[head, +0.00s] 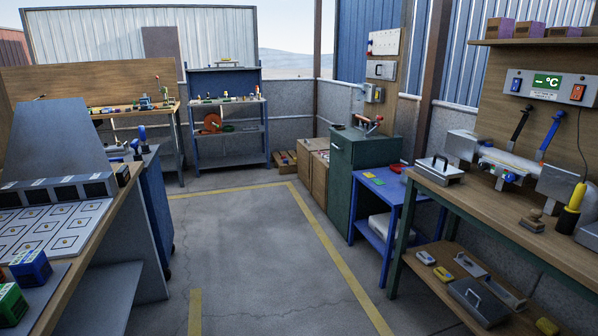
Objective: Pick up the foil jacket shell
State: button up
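Several grey, metallic-looking pieces that could be the foil jacket shell are on or under the wooden workbench at the right; I cannot tell which one it is. A grey piece with a dark handle (438,170) sits on the bench top near its left end. Two grey pieces with handles, one trough-like (491,280) and one darker and box-like (478,302), lie on the bench's lower shelf. Silvery block-like covers (566,186) sit around a pipe with a black and a blue lever at the back of the bench. My gripper is not in view.
The right workbench (480,204) carries a yellow-and-black tool (570,208). A blue table (385,190) and green cabinet (362,160) stand left of it. A bench with a sloped grey panel (52,140) borders the left. The concrete floor (260,255) between is clear.

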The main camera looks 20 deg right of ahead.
aim_at(439, 172)
jog(key=i+z, duration=0.3)
jog(key=i, duration=0.15)
jog(key=i+j+z, duration=0.1)
jog(key=i+z, duration=0.2)
jog(key=i+j+z, duration=0.3)
jog(key=i, duration=0.2)
jog(key=i+z, duration=0.45)
jog(key=i+j+z, duration=0.2)
jog(key=z, duration=0.3)
jog(key=i, duration=0.55)
